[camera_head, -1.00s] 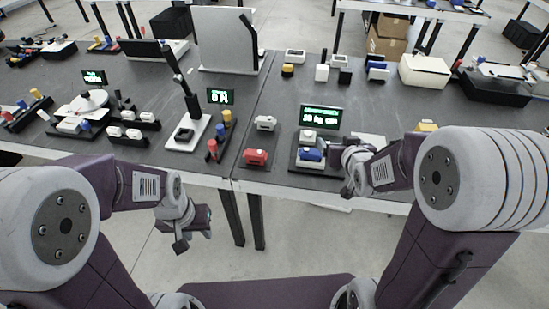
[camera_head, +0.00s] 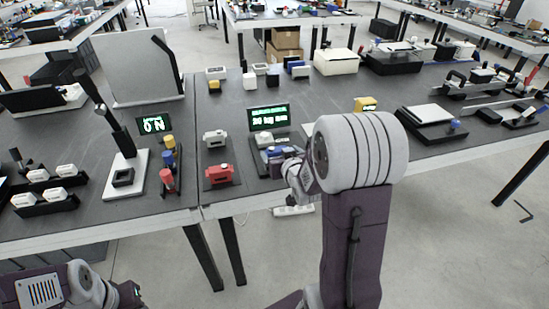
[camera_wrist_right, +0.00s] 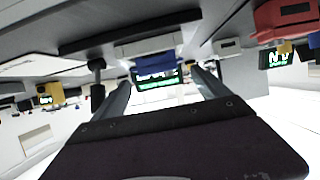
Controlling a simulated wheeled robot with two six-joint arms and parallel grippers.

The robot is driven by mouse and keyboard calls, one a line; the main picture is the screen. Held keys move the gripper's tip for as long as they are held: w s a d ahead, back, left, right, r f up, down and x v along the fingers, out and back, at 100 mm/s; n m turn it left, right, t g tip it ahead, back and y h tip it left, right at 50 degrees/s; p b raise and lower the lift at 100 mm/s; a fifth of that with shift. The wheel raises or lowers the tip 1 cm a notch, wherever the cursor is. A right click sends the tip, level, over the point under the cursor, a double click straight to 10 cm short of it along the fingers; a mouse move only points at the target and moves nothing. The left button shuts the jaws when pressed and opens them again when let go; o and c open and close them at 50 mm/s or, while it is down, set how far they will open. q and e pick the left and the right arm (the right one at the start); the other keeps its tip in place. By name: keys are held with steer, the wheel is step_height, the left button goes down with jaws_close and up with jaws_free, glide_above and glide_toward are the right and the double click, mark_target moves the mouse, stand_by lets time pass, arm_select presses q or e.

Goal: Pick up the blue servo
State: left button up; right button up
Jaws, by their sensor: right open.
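The blue servo (camera_head: 275,154) sits on a small dark stand with a lit display (camera_head: 268,117) behind it, near the table's front edge. My right gripper (camera_head: 284,165) is right in front of it and partly hides it in the head view. In the right wrist view, which looks upside down, the blue servo (camera_wrist_right: 156,58) shows between and beyond the two spread fingers of the right gripper (camera_wrist_right: 162,86). The fingers are open and hold nothing. My left gripper (camera_head: 125,293) is low at the bottom left, off the table, and only partly in view.
A red servo (camera_head: 220,174) and a white servo (camera_head: 215,138) sit to the left of the blue one. A yellow block (camera_head: 366,104) and a white-topped black device (camera_head: 428,116) are to the right. Further left are coloured cylinders (camera_head: 168,158) and a white-based stand (camera_head: 125,184).

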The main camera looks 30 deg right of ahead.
mark_target(275, 148)
steer(key=x, duration=0.3)
steer(key=shift+s+d+f, duration=0.1)
steer(key=shift+d, duration=0.05)
steer(key=b+x, duration=0.1)
steer(key=x, duration=0.4)
